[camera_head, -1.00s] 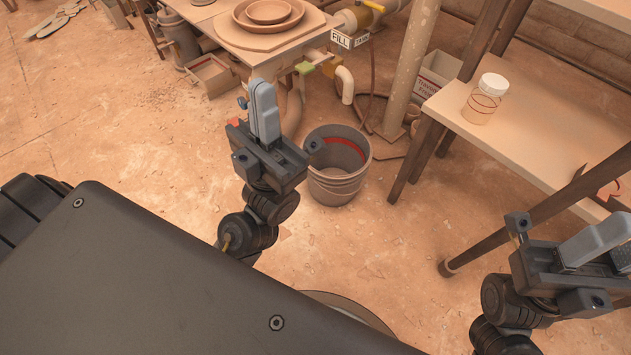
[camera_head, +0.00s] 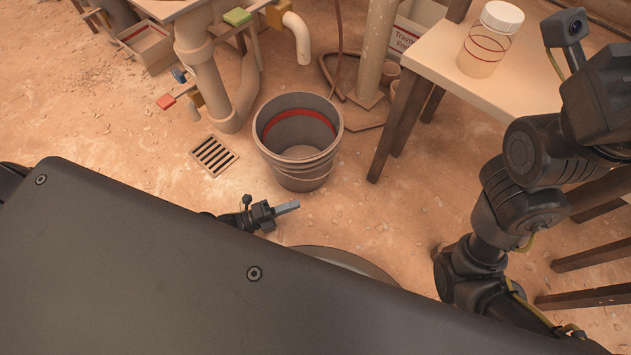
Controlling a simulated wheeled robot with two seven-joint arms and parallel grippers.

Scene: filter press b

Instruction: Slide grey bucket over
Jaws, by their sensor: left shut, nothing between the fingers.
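The grey bucket (camera_head: 300,165) stands upright on the floor in the middle of the head view, with a red band inside its rim. It looks empty. My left gripper (camera_head: 287,208) is low, just in front of the bucket on the near side, pointing right. It is shut and empty, and a small gap seems to separate it from the bucket. My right gripper (camera_head: 603,92) is raised at the right edge, over the wooden table's end. Its fingers are out of the picture.
A floor drain (camera_head: 214,156) lies left of the bucket. Pipes with a curved spout (camera_head: 297,38) stand behind it. A wooden table (camera_head: 440,65) with a lidded jar (camera_head: 490,40) is to the right, its legs close to the bucket.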

